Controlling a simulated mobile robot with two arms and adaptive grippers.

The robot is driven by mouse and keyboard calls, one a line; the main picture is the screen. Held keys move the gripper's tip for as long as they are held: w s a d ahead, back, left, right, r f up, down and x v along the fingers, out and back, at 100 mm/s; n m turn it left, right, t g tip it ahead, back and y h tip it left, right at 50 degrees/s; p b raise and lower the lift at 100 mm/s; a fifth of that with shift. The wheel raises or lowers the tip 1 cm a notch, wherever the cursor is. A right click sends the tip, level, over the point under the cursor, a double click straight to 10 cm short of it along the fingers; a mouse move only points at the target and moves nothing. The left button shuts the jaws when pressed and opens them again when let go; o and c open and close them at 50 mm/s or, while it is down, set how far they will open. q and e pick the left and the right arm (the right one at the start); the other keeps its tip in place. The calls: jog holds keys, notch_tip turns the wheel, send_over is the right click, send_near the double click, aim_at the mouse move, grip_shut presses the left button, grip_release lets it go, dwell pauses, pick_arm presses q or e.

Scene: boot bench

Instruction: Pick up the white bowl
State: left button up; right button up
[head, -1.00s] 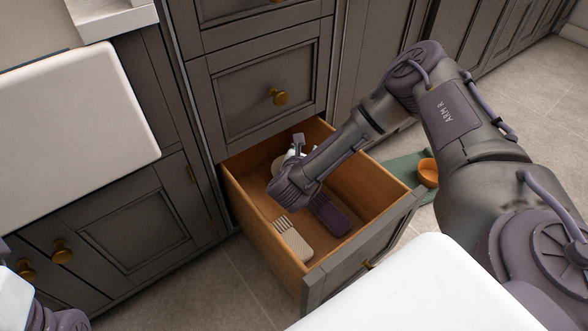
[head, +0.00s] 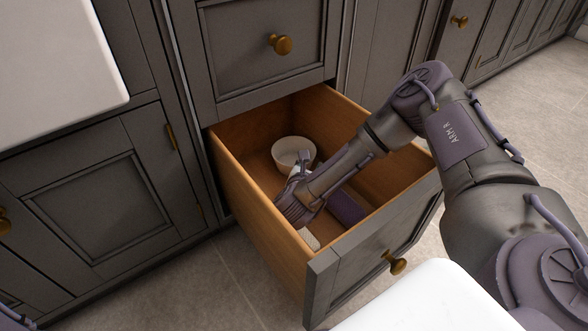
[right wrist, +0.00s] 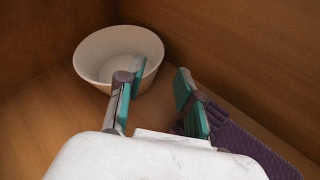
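The white bowl (head: 293,152) stands upright in the back of the open wooden drawer. It also shows in the right wrist view (right wrist: 104,52), where it looks empty. My right gripper (head: 298,168) reaches down into the drawer at the bowl's near side. In the right wrist view my right gripper (right wrist: 161,88) is open with nothing between its teal-padded fingers. One finger overlaps the bowl's near rim in that view; I cannot tell whether it touches. The other finger is to the right, clear of the bowl. My left gripper is out of view.
The drawer's wooden side wall (head: 250,205) encloses the right gripper. A purple item (head: 345,208) lies in the drawer beside my right arm, with a pale item (head: 309,238) near the front. A drawer front with a brass knob (head: 280,44) is above.

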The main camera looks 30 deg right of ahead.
jog(key=b+x, duration=0.4)
jog(key=x, duration=0.2)
jog(key=shift+d+f, duration=0.1)
jog(key=shift+w+d+b, duration=0.35)
jog(key=shift+w+b, duration=0.1)
jog(key=shift+w, duration=0.05)
grip_shut()
